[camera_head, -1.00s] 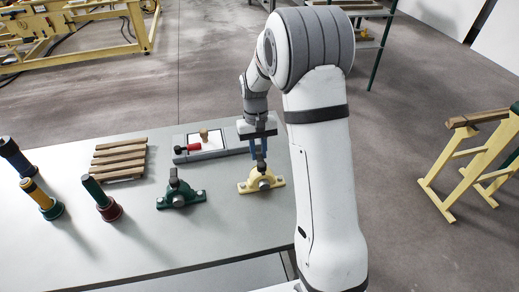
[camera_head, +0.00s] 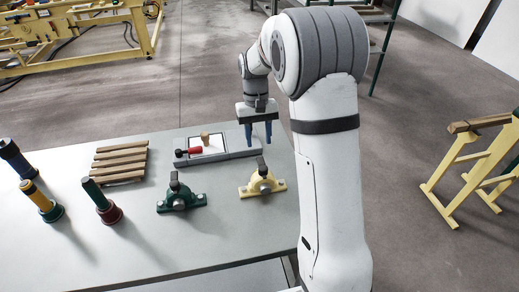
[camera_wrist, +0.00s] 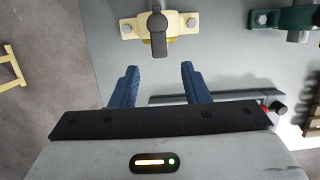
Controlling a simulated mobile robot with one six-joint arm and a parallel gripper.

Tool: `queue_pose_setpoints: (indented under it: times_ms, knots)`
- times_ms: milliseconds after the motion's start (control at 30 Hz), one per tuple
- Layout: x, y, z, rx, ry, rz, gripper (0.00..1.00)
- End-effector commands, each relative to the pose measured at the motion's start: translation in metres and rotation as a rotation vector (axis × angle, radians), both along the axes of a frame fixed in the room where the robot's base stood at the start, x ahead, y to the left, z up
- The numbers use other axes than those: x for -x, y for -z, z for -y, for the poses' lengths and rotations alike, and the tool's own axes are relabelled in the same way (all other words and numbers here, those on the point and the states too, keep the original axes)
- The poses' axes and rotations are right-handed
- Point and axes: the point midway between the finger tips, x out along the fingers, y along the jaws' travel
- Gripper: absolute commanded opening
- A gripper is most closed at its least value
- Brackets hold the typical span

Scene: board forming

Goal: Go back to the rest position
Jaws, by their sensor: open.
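My gripper (camera_head: 258,132) is open and empty, with its two blue fingers pointing down above the back right part of the table. In the wrist view my gripper (camera_wrist: 158,82) shows its fingers spread apart with nothing between them. A yellow clamp-like fixture (camera_head: 262,184) stands on the table in front of the gripper. It also shows in the wrist view (camera_wrist: 160,24), beyond the fingertips and apart from them.
The grey table (camera_head: 150,240) also holds a green fixture (camera_head: 181,197), a tray (camera_head: 240,153) with a red-handled tool (camera_head: 190,152), stacked wooden strips (camera_head: 121,162) and several upright cylindrical tools (camera_head: 101,201). A yellow trestle (camera_head: 463,175) stands on the floor to the right.

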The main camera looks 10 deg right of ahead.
Motion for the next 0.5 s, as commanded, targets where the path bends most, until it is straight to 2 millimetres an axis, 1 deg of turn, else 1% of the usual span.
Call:
queue_pose_setpoints:
  times_ms: [100, 200, 500]
  knots:
    - [-0.003, -0.011, 0.000, 0.000, 0.000, 0.001, 0.42]
    - [-0.004, -0.016, 0.000, 0.000, 0.000, -0.001, 0.42]
    - [-0.004, -0.016, 0.001, 0.000, 0.001, -0.001, 0.42]
